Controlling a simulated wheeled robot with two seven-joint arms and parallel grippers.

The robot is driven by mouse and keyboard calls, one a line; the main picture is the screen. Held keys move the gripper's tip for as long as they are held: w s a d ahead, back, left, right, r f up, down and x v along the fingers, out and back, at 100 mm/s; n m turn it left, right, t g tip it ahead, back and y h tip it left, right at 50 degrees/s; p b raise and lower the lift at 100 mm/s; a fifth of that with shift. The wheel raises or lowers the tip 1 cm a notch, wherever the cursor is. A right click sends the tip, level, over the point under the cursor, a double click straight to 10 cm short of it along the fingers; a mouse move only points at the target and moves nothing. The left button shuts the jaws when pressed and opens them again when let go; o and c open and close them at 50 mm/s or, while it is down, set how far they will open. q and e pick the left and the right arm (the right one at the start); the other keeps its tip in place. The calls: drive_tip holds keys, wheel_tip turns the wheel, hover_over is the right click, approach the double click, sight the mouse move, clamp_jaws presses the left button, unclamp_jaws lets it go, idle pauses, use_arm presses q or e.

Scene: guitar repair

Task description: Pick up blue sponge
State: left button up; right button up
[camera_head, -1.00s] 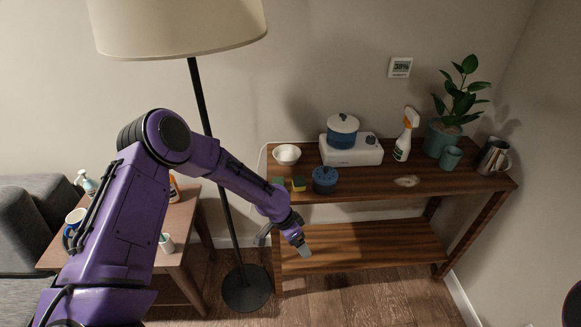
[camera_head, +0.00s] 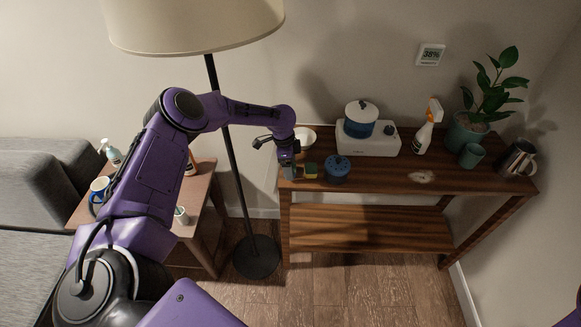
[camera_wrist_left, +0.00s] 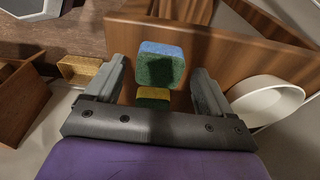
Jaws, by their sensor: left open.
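In the left wrist view a sponge with a blue top and a dark green side (camera_wrist_left: 160,66) shows between the two finger lines of my left gripper (camera_wrist_left: 156,84). The fingers are apart, with a gap on each side of it. A yellow sponge piece (camera_wrist_left: 153,97) shows just below it in the picture. In the head view my left gripper (camera_head: 288,169) points down at the left end of the wooden shelf table (camera_head: 390,181) and hides the blue sponge. A yellow and green sponge (camera_head: 311,170) lies just right of the gripper. My right gripper is not in view.
A white bowl (camera_head: 304,136) stands just behind the gripper; it also shows in the wrist view (camera_wrist_left: 264,102). A lamp pole (camera_head: 232,160) rises left of the table.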

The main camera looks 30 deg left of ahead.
use_arm(q)
drive_tip(key=shift+f, duration=0.4)
drive_tip(key=shift+s+a+r, duration=0.1)
drive_tip(key=shift+s, duration=0.05)
drive_tip(key=c, duration=1.2)
drive_tip(key=shift+o, duration=0.2)
wheel_tip(320, 180, up, 10)
drive_tip(key=b, duration=0.2)
